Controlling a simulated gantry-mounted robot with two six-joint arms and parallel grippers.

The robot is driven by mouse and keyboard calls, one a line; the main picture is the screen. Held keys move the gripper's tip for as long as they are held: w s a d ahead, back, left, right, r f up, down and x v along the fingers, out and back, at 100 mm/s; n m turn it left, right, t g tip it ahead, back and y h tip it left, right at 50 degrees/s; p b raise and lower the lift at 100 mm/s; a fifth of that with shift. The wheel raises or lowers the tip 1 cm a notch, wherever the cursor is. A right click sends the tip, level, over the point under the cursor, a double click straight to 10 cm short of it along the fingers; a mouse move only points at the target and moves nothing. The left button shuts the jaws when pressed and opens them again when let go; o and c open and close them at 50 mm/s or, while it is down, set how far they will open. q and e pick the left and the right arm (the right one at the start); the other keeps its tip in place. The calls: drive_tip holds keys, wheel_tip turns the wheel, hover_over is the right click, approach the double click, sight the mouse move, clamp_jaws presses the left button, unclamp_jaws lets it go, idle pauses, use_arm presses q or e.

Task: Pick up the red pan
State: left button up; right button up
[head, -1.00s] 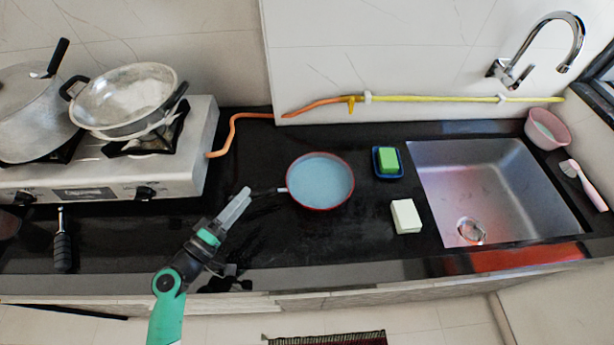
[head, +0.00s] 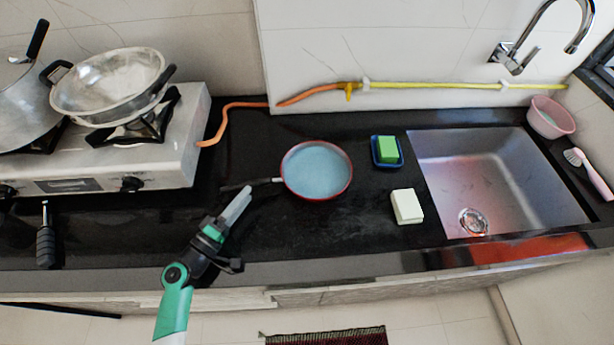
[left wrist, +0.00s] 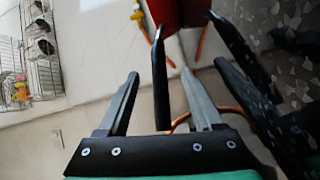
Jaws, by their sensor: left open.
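The red pan (head: 316,171) sits on the black counter, with a red rim and a pale blue inside. Its dark handle (head: 265,182) points left. My left gripper (head: 246,192) is open, with its fingertips at the handle on the near side. In the left wrist view the black handle (left wrist: 158,85) runs between the two open fingers (left wrist: 160,74), with a gap on each side. Part of the red pan (left wrist: 164,14) shows at the top of that view. A similar dark bar to the right may be a reflection. My right gripper is not in view.
A stove (head: 100,170) with a metal wok (head: 108,85) stands at the left. Right of the pan are a green sponge in a blue dish (head: 376,160), a white block (head: 407,206) and the sink (head: 500,170). The counter behind the handle is clear.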

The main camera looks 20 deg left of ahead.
sight(256, 184)
use_arm(q)
drive_tip(key=w, duration=0.5)
drive_tip(key=shift+w+d+r+b, duration=0.1)
drive_tip(key=shift+w+d+b, duration=0.2)
drive_tip(key=shift+b, duration=0.05)
clamp_jaws()
drive_tip(key=shift+r, duration=0.1)
idle(0.8)
